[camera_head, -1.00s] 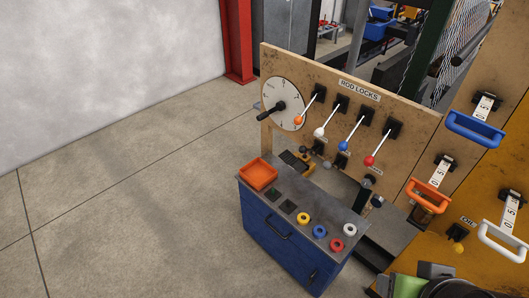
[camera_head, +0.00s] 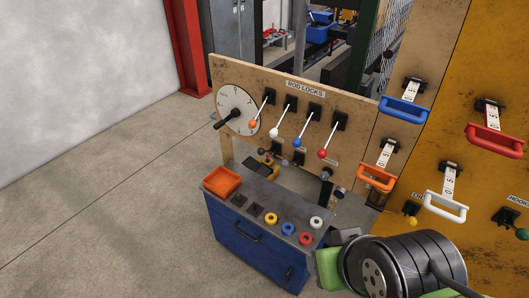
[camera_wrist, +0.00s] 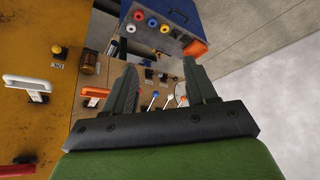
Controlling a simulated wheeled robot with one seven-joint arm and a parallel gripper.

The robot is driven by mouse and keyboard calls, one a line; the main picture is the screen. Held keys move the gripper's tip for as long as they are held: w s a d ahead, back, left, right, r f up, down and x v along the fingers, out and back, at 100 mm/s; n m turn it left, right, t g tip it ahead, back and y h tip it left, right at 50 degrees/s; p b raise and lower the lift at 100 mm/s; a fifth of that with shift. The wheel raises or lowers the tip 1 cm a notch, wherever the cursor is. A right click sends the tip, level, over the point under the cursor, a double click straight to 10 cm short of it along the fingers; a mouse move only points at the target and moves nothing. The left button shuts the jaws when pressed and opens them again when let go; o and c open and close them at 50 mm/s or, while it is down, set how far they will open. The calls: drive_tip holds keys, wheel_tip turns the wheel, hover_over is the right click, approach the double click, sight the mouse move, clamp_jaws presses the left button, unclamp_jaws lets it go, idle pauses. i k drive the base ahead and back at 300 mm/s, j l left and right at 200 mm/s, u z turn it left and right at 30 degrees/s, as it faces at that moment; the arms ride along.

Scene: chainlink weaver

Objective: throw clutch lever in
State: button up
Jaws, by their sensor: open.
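I cannot make out a clutch label on any lever, so I cannot tell which one is the clutch lever. Under the "ROD LOCKS" sign on the wooden panel (camera_head: 354,100) hang rod levers with an orange knob (camera_head: 253,123), a white knob (camera_head: 274,134), a blue knob (camera_head: 297,142) and a red knob (camera_head: 322,153). Smaller dark-mounted controls (camera_head: 277,151) sit below them; their labels are too small to read. My gripper (camera_wrist: 165,70) is open and empty in the wrist view, its fingers apart, pointing toward the panel and cabinet. My arm covers the bottom right of the head view.
A blue cabinet (camera_head: 240,240) carries an orange tray (camera_head: 222,181) and several coloured rings. A dial with a black crank (camera_head: 229,119) is at the panel's left. Blue (camera_head: 405,109), orange (camera_head: 376,178), white (camera_head: 446,206) and red (camera_head: 495,140) handles project at right. Left floor is clear.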

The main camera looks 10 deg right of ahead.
sight(260, 151)
drive_tip(key=i+j, duration=2.1)
drive_tip(key=j, duration=0.15)
